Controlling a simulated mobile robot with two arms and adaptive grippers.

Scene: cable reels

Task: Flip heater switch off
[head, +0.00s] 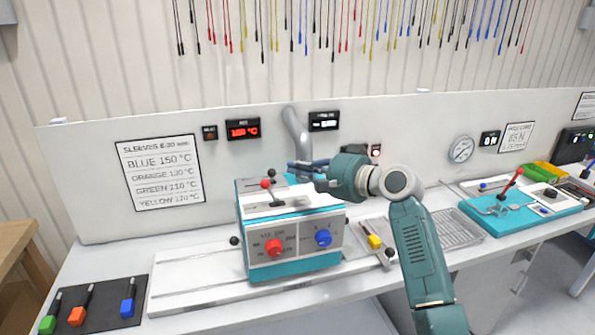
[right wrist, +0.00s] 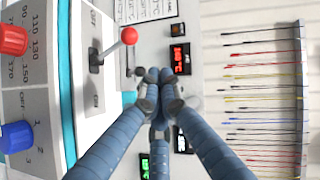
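The heater (head: 292,240) is a white and teal box with a red knob (head: 274,247) and a blue knob (head: 323,237) on its front. On its top a red-ball lever switch (head: 265,184) leans left. In the right wrist view the red ball (right wrist: 128,36) leans toward the upper label, apparently OFF; ON is below. My right gripper (head: 298,166) is above the heater's top, right of the switch, its tips apart from the ball. In the right wrist view its fingertips (right wrist: 158,90) are together, with nothing visible between them. My left gripper is out of view.
A red temperature display (head: 243,129) and a grey pipe (head: 297,130) are behind the heater. A black mat (head: 100,308) with colored-handled tools lies left. A yellow-handled tool (head: 373,240) lies right. A teal lever press (head: 510,210) stands far right.

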